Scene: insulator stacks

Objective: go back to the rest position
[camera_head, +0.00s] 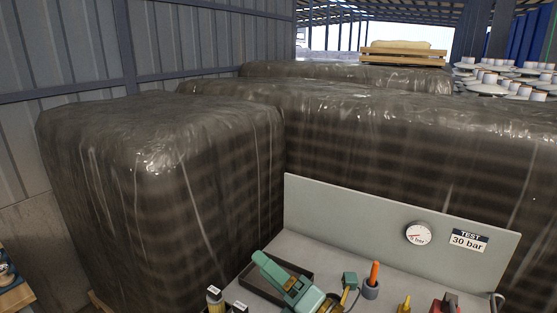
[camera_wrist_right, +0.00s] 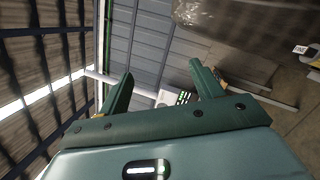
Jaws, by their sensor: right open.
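My left gripper is not in view.
Wrapped stacks (camera_head: 160,190) stand behind and left of the bench. Its upright panel (camera_head: 345,215) carries a gauge (camera_head: 418,233) and a test sign (camera_head: 468,240). An orange-handled tool (camera_head: 374,275) stands in a holder.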

